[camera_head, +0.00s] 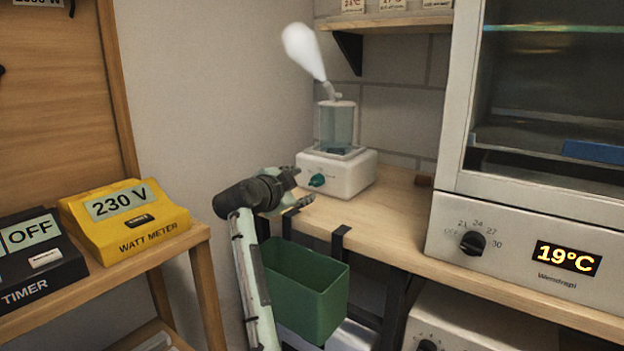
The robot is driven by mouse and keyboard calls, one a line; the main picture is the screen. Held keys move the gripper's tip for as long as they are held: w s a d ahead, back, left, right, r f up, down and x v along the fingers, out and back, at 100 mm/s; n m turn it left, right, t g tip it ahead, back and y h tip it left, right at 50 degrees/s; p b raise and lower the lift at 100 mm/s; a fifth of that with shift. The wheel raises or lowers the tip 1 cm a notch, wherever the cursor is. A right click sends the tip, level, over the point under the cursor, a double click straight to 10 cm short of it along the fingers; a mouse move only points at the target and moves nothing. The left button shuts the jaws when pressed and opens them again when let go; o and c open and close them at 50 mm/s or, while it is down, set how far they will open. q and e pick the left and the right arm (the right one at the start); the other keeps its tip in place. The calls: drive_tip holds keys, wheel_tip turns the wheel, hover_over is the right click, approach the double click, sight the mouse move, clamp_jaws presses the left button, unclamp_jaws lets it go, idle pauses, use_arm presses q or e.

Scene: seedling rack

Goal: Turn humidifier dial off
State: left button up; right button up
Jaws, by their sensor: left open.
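The humidifier (350,172) stands on the wooden bench, a white base with a clear tank on top and a nozzle giving off a white plume of mist (303,52). Its green dial (317,180) is on the front face of the base, toward the left. My left gripper (301,186) is just left of and in front of the dial, with its fingers open and pointing toward it. I cannot tell whether a finger touches the dial. My right gripper is not in view.
A green bin (318,297) hangs below the bench's front edge. A cabinet with a black knob (472,243) and a 19°C display (566,258) stands at right. A yellow watt meter (155,240) and black timer (30,280) sit at left. A shelf (385,22) is above.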

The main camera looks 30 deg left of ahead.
sight(313, 182)
use_arm(q)
drive_tip(key=x, duration=0.6)
drive_tip(key=shift+d+r+p, duration=0.1)
drive_tip(key=shift+p, duration=0.2)
drive_tip(key=shift+w, duration=0.5)
drive_tip(key=c, duration=0.5)
drive_tip(key=shift+f, duration=0.2)
clamp_jaws()
drive_tip(key=shift+a, duration=0.2)
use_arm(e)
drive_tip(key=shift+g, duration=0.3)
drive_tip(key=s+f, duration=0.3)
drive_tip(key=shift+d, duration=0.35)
